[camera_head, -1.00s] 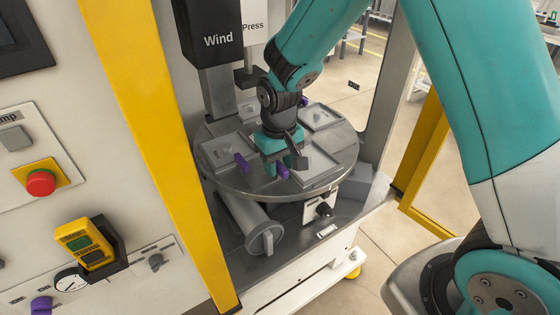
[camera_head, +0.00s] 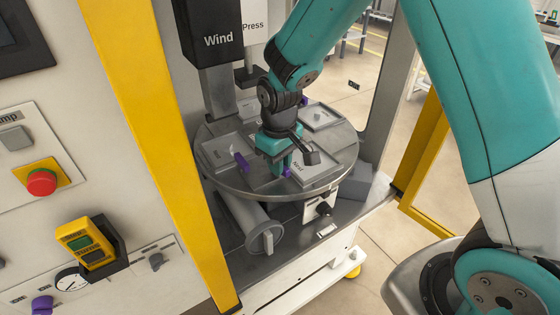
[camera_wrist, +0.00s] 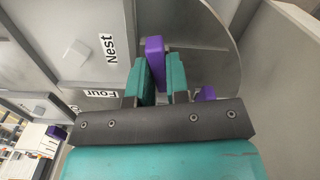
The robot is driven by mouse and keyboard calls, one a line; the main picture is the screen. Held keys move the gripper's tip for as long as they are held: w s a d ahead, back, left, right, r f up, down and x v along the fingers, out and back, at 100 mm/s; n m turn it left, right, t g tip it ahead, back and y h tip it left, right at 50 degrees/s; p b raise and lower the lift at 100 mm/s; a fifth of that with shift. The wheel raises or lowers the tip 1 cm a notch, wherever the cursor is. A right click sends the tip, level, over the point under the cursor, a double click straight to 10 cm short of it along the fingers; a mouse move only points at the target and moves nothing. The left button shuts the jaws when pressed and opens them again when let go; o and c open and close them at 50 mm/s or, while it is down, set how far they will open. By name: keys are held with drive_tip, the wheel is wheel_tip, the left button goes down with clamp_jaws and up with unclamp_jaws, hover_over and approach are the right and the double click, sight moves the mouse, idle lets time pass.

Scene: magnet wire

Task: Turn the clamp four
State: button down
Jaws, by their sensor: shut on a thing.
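My gripper (camera_head: 281,163) points down at the front part of the round grey turntable (camera_head: 228,184). In the wrist view, its two teal fingers (camera_wrist: 157,82) are shut on a purple clamp lever (camera_wrist: 154,49). A "Four" label lies just left of the fingers, and a "Nest" label is on the grey plate beside it. In the head view, only a small purple bit (camera_head: 287,172) of the held clamp shows beside the fingers. A second purple clamp (camera_head: 241,161) stands to the left, and another (camera_head: 304,101) is partly hidden behind my arm.
The black "Wind" head (camera_head: 210,40) and its column stand behind the turntable. A yellow post (camera_head: 150,130) rises close on the left. A grey cylinder (camera_head: 250,222) lies below the turntable. A panel with a red button (camera_head: 41,182) is at far left.

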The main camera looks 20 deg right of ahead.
drive_tip(key=n, duration=1.1)
drive_tip(key=shift+r, duration=0.1)
drive_tip(key=shift+n, duration=2)
drive_tip(key=shift+w, duration=0.1)
drive_tip(key=c, duration=1.1)
unclamp_jaws()
wheel_tip(320, 180, up, 17)
drive_tip(key=b, duration=0.1)
drive_tip(key=shift+r, duration=0.2)
